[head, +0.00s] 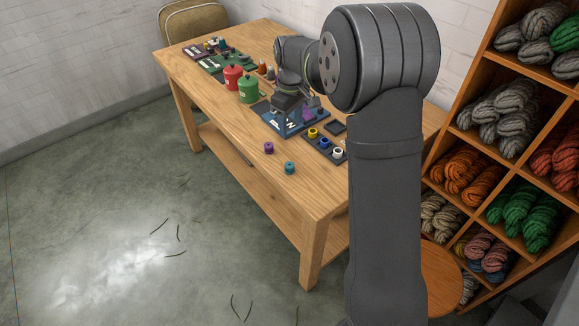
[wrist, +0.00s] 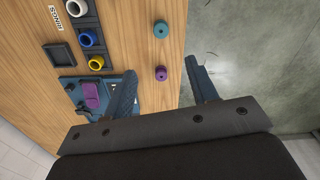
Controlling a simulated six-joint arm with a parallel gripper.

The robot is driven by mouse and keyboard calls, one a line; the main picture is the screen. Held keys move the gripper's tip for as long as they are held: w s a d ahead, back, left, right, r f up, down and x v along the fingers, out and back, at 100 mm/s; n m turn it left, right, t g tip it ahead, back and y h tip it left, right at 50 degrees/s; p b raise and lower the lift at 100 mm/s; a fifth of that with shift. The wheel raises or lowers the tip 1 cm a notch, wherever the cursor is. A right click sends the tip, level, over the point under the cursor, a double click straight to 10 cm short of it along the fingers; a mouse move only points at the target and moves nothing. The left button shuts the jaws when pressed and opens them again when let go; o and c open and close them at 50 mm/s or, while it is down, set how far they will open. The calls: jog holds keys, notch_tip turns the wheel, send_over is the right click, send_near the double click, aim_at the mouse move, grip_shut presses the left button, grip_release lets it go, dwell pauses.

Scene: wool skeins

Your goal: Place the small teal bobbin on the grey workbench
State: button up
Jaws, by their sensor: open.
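The small teal bobbin (head: 290,168) stands on the light wooden table (head: 300,195), near its front edge. It also shows at the top of the wrist view (wrist: 161,30). The only bench I see is wood-coloured, not grey. My gripper (head: 284,114) is above the blue board, farther back on the table than the teal bobbin. In the wrist view its two fingers (wrist: 160,68) are wide apart with nothing held. The teal bobbin appears beyond the fingertips, not between them.
A purple bobbin (head: 269,148) stands near the teal one. A blue board (head: 275,126) with a purple piece lies beneath my gripper. Red (head: 233,77) and green (head: 249,90) canisters stand left. The front table strip is mostly clear.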

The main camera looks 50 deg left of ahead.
send_over(289, 164)
jog(key=f, duration=1.2)
jog(key=shift+d+f, duration=0.15)
jog(key=shift+d, duration=0.1)
jog(key=f, duration=0.5)
jog(key=shift+a+f, duration=0.1)
jog(key=shift+a, duration=0.2)
jog(key=c, duration=1.1)
